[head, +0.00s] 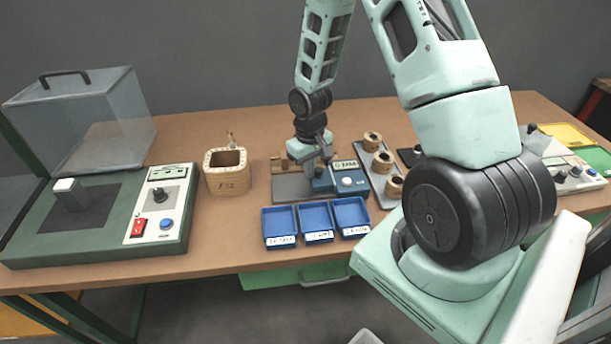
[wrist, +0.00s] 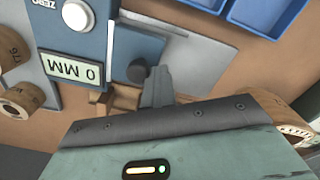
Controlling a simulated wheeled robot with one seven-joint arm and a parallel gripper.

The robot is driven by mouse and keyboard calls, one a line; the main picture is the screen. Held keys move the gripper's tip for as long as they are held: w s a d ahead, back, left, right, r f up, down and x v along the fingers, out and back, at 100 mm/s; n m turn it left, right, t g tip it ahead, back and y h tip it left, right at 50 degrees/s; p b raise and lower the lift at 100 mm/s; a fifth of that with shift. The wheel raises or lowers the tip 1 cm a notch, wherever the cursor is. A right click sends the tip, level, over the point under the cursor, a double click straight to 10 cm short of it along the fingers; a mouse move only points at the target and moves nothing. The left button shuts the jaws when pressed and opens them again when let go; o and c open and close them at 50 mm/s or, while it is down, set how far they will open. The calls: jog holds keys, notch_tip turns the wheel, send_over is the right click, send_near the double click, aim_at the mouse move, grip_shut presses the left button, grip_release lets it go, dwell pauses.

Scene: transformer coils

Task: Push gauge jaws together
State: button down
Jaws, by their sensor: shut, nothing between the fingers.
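The gauge (head: 345,177) is a blue box with a small display and a round knob, on a grey plate at the middle of the table. In the wrist view the gauge (wrist: 80,45) shows its display upside down, reading 0 MM. A grey metal bar and a small dark knob (wrist: 137,70) lie at its side. My gripper (head: 324,165) is shut and empty, down at the left side of the gauge. In the wrist view its fingers (wrist: 158,88) are close by the dark knob; I cannot tell whether they touch. The jaw faces are mostly hidden.
Blue bins (head: 318,238) stand in front of the gauge. A tray of coils (head: 373,141) is right of it, a wooden coil form (head: 228,172) left. A green tester (head: 160,215) with a clear cover (head: 95,120) fills the table's left end. Another panel (head: 570,175) is at right.

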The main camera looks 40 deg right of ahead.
dwell(0.6)
jog(key=shift+w+a, duration=0.3)
jog(key=shift+a, duration=0.15)
notch_tip(320, 180, up, 7)
jog(key=p, duration=0.6)
jog(key=shift+a, duration=0.1)
jog(key=s+a+r+n, duration=0.2)
jog(key=s+a+r, duration=0.1)
jog(key=a+r, duration=0.55)
jog(key=s+a+r+n, duration=0.25)
jog(key=a+r, duration=0.25)
jog(key=a, duration=0.6)
jog(key=s+a+r+n, duration=0.2)
jog(key=s+a+r, duration=0.1)
jog(key=s, duration=0.5)
jog(key=s+a+r+n, duration=0.2)
jog(key=s+a, duration=0.3)
jog(key=s, duration=0.3)
jog(key=shift+a+r+y, duration=0.3)
jog(key=shift+a+r, duration=0.1)
jog(key=shift+r, duration=0.3)
